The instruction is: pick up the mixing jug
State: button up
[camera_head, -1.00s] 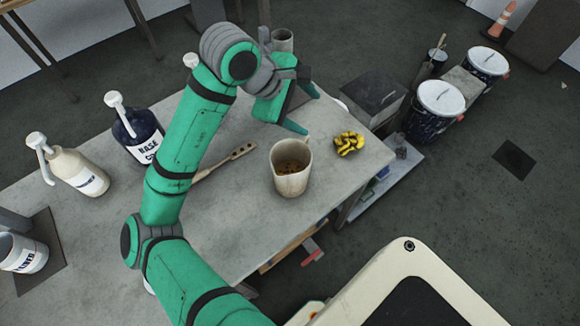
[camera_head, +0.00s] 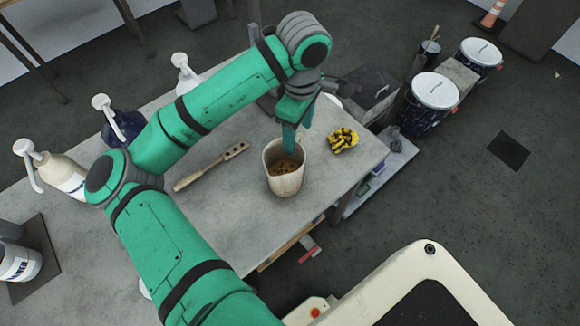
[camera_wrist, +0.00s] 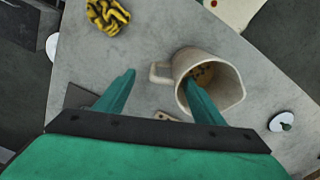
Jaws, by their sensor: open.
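The mixing jug (camera_head: 285,180) is a cream jug with brown contents, upright on the grey table near its right end. In the wrist view the jug (camera_wrist: 222,88) shows its open mouth, with its handle on the left. My gripper (camera_head: 297,140) is above and at the far side of the jug in the head view. In the wrist view my gripper (camera_wrist: 160,85) is open and empty. One finger overlaps the jug's mouth and the other is left of the handle. I cannot tell whether a finger touches the jug.
A yellow and black crumpled cloth (camera_head: 343,140) lies right of the jug. A wooden paddle with holes (camera_head: 210,166) lies to the left. White-pumped bottles (camera_head: 62,172) stand farther left. Lidded dark buckets (camera_head: 430,104) stand beyond the table on the right.

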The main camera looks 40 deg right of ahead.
aim_at(298, 151)
notch_tip(298, 151, down, 4)
jog(key=shift+r, duration=0.25)
jog(key=f, duration=0.4)
jog(key=shift+s+a, duration=0.2)
jog(key=shift+a, duration=0.15)
jog(key=shift+f, duration=0.55)
grip_shut()
jog(key=shift+r, duration=0.2)
jog(key=shift+d+r, duration=0.1)
jog(key=shift+r, duration=1.25)
jog(key=s+a+r, duration=0.1)
jog(key=r, duration=0.1)
jog(key=s+a+r, duration=0.1)
jog(key=r, duration=0.1)
jog(key=s+a+r, duration=0.1)
jog(key=s+r, duration=0.1)
jog(key=shift+r, duration=0.1)
jog(key=s+a+r, duration=0.3)
jog(key=s+a, duration=0.2)
jog(key=s, duration=0.2)
jog(key=shift+r, duration=0.35)
